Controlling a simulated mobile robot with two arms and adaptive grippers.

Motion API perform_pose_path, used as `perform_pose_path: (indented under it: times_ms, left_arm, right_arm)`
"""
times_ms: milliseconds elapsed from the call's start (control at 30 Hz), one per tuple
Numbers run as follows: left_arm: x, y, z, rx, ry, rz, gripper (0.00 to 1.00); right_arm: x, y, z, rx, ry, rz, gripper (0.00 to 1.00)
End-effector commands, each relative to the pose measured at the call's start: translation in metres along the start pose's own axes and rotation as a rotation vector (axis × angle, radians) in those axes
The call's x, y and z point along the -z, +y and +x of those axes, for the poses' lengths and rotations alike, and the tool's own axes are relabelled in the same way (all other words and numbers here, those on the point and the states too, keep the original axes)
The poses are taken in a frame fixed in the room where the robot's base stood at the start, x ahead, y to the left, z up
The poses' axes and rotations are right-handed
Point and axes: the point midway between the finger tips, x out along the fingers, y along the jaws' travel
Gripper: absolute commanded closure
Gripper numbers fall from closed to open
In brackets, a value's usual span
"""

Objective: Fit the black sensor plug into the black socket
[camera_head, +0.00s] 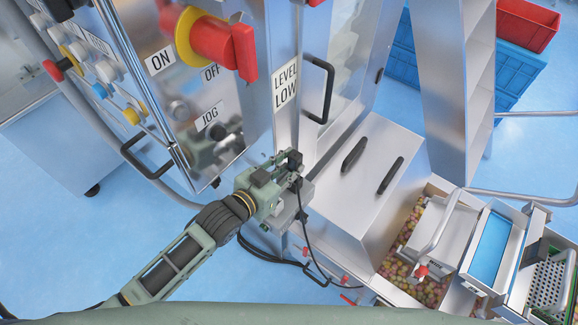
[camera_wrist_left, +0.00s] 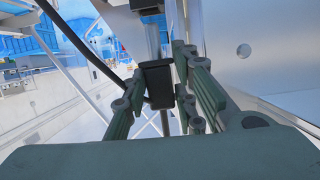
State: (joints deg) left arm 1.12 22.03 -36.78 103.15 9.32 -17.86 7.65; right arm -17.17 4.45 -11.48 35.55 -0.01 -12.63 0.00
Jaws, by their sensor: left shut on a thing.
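My left gripper (camera_head: 288,170) is at the front of the steel machine, just below the "LEVEL LOW" label. It is shut on the black sensor plug (camera_wrist_left: 158,84), which sits between the green finger pads in the left wrist view. In the head view the plug (camera_head: 294,158) is small and partly covered by the fingers. A black cable (camera_head: 304,215) hangs down from it. In the left wrist view a dark fitting (camera_wrist_left: 147,6) on a post shows beyond the plug; I cannot tell whether it is the socket or whether they touch. My right gripper is not in view.
A control panel with a red and yellow rotary switch (camera_head: 210,38) and black door handles (camera_head: 318,90) is close to my left arm. A steel hood (camera_head: 360,175) stands to the right, with a bin of snacks (camera_head: 428,292) beyond. Blue floor is clear at left.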

Motion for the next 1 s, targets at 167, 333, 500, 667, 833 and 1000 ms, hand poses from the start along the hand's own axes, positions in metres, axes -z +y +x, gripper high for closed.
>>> perform_pose_path:
  times_ms: [167, 333, 500, 667, 833, 1000]
  left_arm:
    - [0.002, 0.0, 0.0, 0.0, 0.001, 0.004, 0.95]
    - [0.001, 0.0, 0.0, 0.0, 0.001, 0.005, 0.95]
    - [0.0, 0.0, 0.0, 0.0, 0.001, 0.004, 0.95]
    - [-0.003, 0.0, 0.001, 0.0, 0.001, 0.004, 0.95]
    - [-0.007, 0.0, 0.002, 0.0, 0.001, 0.004, 0.95]
    - [-0.011, 0.001, 0.004, 0.0, 0.0, 0.004, 0.95]
  right_arm:
    - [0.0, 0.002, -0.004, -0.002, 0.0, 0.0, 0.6]
    - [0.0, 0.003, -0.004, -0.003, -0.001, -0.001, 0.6]
    - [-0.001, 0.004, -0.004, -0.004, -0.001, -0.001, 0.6]
    - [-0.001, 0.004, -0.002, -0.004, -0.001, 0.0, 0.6]
    - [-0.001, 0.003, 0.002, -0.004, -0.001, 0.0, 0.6]
    - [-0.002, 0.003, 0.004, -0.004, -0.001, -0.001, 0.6]
